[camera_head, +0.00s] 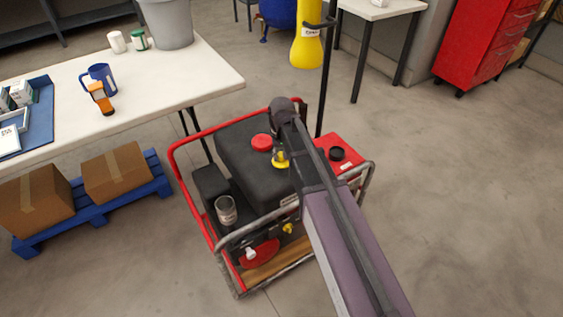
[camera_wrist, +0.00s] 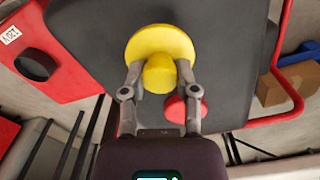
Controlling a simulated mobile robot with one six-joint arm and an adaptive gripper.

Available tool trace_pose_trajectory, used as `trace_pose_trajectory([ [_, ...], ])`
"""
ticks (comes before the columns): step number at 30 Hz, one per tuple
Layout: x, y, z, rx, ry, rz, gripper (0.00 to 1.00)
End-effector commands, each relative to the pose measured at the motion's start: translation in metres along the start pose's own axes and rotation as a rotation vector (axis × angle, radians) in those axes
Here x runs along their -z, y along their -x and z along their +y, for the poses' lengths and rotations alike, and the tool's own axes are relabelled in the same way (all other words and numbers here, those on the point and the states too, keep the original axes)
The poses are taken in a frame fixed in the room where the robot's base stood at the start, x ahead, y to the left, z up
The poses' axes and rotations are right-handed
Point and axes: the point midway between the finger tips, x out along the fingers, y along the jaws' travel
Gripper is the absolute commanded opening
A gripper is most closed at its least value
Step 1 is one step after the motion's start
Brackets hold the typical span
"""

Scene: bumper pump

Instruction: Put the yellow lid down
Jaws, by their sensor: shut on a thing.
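The yellow lid (camera_wrist: 160,45) is a round disc with a raised knob. My gripper (camera_wrist: 159,72) is shut on the knob, one finger on each side, and it shows in the wrist view over the black tank top. In the head view the lid (camera_head: 280,161) is partly hidden by my gripper and arm, just right of a red cap (camera_head: 262,142) on the black tank (camera_head: 240,160). I cannot tell whether the lid touches the tank. The red cap also shows in the wrist view (camera_wrist: 176,108), partly behind the right finger.
The pump's red tube frame (camera_head: 186,185) surrounds the tank. A red fuel can (camera_head: 338,153) with a black cap stands on the right. A white table (camera_head: 200,75) is at the left, with boxes on a blue pallet (camera_head: 93,211) below. Open floor lies right.

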Motion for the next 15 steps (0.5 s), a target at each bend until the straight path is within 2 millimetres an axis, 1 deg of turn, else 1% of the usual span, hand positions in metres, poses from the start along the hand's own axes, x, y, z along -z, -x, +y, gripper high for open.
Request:
trace_pose_trajectory([
  [1, 0.0, -0.006, 0.0, 0.0, 0.0, 0.0, 0.07],
  [9, 0.0, -0.027, 0.0, 0.0, 0.0, 0.0, 0.07],
  [15, 0.0, -0.033, 0.0, 0.0, 0.0, 0.0, 0.07],
])
